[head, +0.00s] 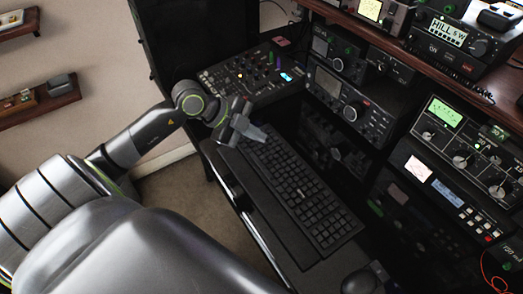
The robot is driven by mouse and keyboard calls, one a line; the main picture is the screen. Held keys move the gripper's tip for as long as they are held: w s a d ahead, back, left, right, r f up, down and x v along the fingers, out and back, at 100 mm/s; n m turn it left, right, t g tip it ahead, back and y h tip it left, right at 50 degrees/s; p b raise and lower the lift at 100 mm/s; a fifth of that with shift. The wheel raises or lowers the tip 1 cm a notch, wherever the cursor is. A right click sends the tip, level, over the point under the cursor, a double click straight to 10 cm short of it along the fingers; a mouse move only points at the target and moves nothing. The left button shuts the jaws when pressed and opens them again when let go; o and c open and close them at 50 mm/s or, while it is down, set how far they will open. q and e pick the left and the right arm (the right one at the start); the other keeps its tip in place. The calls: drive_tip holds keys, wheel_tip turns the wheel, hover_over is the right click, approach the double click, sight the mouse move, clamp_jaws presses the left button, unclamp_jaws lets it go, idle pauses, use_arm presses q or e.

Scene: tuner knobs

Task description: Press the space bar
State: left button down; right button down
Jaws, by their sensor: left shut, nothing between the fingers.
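The black keyboard (297,192) lies on the dark desk, running from upper left to lower right in the head view. Its space bar is too small to make out. My left arm comes in from the left. My left gripper (246,131) is shut and empty over the keyboard's far upper-left end, hiding part of that end. I cannot tell whether the fingertips touch the keys. My right gripper is not in view.
A mixer panel (252,76) stands behind the gripper. Radio units (348,105) line the right side under a wooden shelf (380,38). A dark mouse (361,281) lies below the keyboard's lower-right end. Carpet shows left of the desk edge.

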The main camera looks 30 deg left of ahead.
sight(261, 166)
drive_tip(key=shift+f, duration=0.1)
